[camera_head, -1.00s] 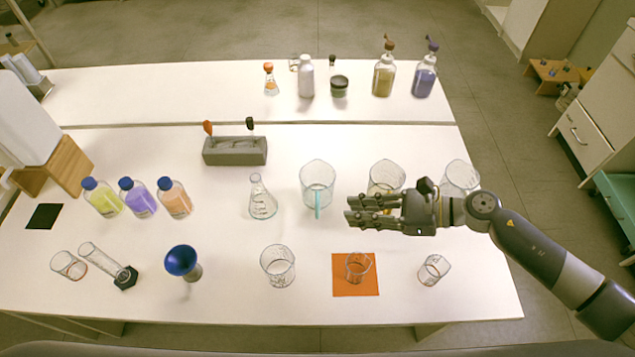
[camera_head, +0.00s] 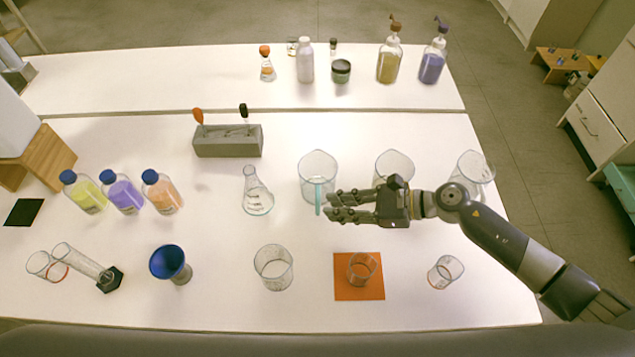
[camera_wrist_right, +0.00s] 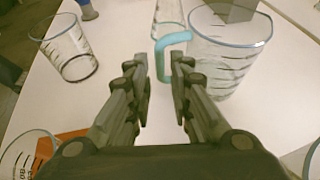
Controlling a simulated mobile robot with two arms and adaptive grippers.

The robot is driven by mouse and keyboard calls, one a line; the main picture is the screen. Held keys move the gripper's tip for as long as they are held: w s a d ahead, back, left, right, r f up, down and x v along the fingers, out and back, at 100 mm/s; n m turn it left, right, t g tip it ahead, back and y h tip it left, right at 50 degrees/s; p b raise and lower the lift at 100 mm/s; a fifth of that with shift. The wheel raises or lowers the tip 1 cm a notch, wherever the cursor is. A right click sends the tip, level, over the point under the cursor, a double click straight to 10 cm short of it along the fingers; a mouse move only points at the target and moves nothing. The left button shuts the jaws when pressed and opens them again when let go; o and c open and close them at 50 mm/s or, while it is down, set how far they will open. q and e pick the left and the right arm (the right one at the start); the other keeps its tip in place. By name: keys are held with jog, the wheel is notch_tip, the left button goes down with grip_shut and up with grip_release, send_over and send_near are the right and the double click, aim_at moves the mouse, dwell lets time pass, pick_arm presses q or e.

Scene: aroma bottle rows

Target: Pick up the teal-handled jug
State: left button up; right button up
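The jug is a clear glass vessel (camera_head: 317,168) with a teal handle (camera_head: 318,195) that faces the front of the table. It stands upright in the middle of the table. My right gripper (camera_head: 328,206) is level with the handle, its fingers pointing left and its tips just right of the handle. In the right wrist view the jug (camera_wrist_right: 232,65) is ahead on the right, and its handle (camera_wrist_right: 160,68) shows in the gap between the parted fingertips (camera_wrist_right: 161,72). The fingers are open and hold nothing; contact cannot be told. My left gripper is out of view.
A conical flask (camera_head: 256,195) stands left of the jug. Two more glass vessels (camera_head: 393,165) (camera_head: 474,172) stand to its right, behind my arm. In front are a beaker (camera_head: 273,268), an orange mat (camera_head: 345,292) bearing a small beaker, and another small beaker (camera_head: 445,271).

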aim_at(318, 212)
jog(key=p+x, duration=0.1)
jog(key=x, duration=0.4)
jog(key=shift+a+f, duration=0.2)
jog(key=shift+a, duration=0.05)
grip_shut()
